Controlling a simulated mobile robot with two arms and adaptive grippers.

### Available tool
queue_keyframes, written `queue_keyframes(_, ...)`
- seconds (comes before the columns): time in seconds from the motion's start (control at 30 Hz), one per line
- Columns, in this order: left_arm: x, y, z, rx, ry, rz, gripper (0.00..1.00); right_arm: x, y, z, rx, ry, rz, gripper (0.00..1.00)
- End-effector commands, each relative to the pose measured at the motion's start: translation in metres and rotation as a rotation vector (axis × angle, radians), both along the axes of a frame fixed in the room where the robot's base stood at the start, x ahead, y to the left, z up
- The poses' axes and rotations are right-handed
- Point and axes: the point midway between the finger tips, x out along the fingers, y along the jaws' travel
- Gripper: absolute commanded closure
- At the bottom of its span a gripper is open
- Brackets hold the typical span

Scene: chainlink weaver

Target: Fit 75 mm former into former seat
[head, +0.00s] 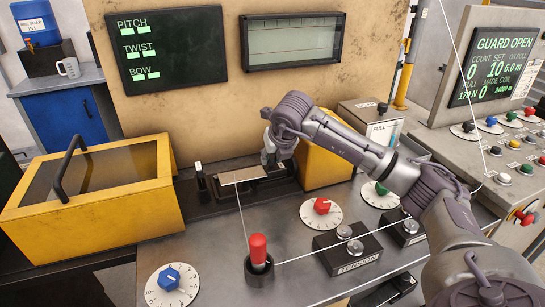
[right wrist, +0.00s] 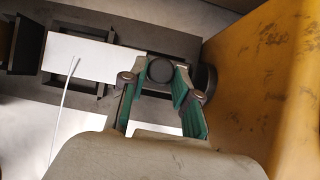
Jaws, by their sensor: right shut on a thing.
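The former, a flat pale plate (head: 243,175), lies level over the dark seat area at the back of the bench. It shows as a white strip in the right wrist view (right wrist: 88,55). My right gripper (head: 272,156) is at its right end, shut on it; in the wrist view its green-padded fingers (right wrist: 160,95) stand on either side of a dark round piece at that end. The former seat looks like the dark framed block (head: 203,184) around and under the plate. Whether the plate is seated or just above, I cannot tell. My left gripper is not in view.
A yellow guard with a dark window (head: 95,195) stands open at left. A yellow housing (head: 326,162) is close right of the gripper. A thin wire (head: 243,215) runs from the plate to the red-topped post (head: 258,255). Dials and a tension block (head: 347,250) are in front.

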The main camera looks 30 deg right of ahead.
Motion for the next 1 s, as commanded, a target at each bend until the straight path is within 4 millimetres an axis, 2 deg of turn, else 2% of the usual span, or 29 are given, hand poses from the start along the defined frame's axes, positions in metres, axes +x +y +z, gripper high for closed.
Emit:
queue_keyframes(0.3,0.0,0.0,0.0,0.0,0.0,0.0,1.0,0.001,0.0,0.003,0.001,-0.005,0.0,1.0)
queue_keyframes(0.33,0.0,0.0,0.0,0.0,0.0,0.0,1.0,0.001,0.0,0.003,0.001,-0.005,0.0,0.65)
queue_keyframes(0.47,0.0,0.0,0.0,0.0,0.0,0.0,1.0,0.001,0.0,0.002,0.0,-0.004,-0.001,0.43)
queue_keyframes(0.5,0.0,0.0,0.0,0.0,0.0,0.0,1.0,0.001,0.0,0.002,0.0,-0.003,0.0,0.4)
queue_keyframes(0.77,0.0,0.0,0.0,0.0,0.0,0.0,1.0,-0.001,0.0,-0.001,0.0,0.004,0.001,0.4)
queue_keyframes(1.0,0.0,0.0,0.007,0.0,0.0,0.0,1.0,0.0,0.0,0.011,0.0,0.001,0.0,0.4)
